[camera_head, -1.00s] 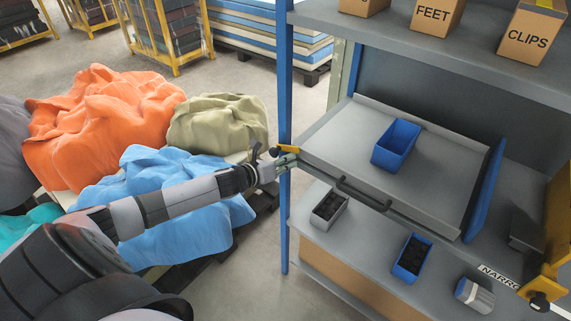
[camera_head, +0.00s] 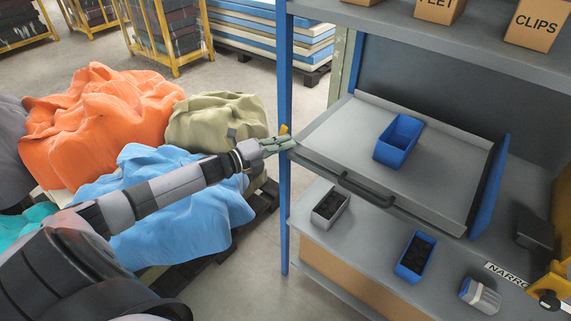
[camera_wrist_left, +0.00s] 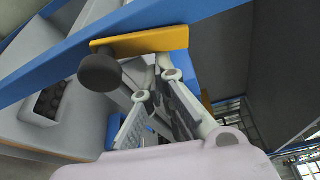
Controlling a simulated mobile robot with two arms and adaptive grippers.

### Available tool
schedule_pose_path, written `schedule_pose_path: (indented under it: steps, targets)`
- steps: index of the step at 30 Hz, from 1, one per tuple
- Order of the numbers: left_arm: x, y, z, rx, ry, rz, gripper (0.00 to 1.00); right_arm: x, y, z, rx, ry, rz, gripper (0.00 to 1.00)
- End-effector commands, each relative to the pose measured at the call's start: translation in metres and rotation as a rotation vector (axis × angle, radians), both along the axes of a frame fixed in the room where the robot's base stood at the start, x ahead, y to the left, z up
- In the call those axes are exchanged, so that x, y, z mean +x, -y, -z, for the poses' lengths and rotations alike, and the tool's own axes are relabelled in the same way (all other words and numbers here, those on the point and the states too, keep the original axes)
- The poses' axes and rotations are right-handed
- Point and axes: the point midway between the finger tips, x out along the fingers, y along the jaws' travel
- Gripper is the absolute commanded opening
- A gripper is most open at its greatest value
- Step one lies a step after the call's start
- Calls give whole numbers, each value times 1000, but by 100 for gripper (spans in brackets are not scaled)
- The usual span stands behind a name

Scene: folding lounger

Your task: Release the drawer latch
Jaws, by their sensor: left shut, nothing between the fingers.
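The drawer (camera_head: 330,125) is a grey tray with a dark handle (camera_head: 365,190) on its front. At its left front corner, by the blue post, a small part of the yellow latch (camera_head: 283,129) shows above my fingertips. In the left wrist view the latch is a yellow bar (camera_wrist_left: 150,40) with a round black knob (camera_wrist_left: 100,73) at its end. My left gripper (camera_head: 286,144) is shut and empty, close to the latch; its fingers (camera_wrist_left: 158,95) show just below the bar. I cannot tell whether they touch. My right gripper is not in view.
A blue bin (camera_head: 398,141) sits in the drawer. Small parts bins (camera_head: 330,207) and a block (camera_head: 480,295) stand on the shelf below. A yellow part with a black knob (camera_head: 549,301) is at the right edge. Draped cloth (camera_head: 160,205) lies under my left arm.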

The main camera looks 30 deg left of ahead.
Motion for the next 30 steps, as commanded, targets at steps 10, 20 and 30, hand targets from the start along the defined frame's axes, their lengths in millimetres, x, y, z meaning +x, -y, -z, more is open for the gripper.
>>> schedule_pose_path:
  steps: [10, 20, 30]
  targets:
    - [1, -7, -6, -102, -8, 0, 0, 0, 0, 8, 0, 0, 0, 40]
    - [1, -9, -8, -102, -8, 0, 0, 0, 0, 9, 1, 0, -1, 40]
    - [1, -9, -8, -101, -9, 0, 0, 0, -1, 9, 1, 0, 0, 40]
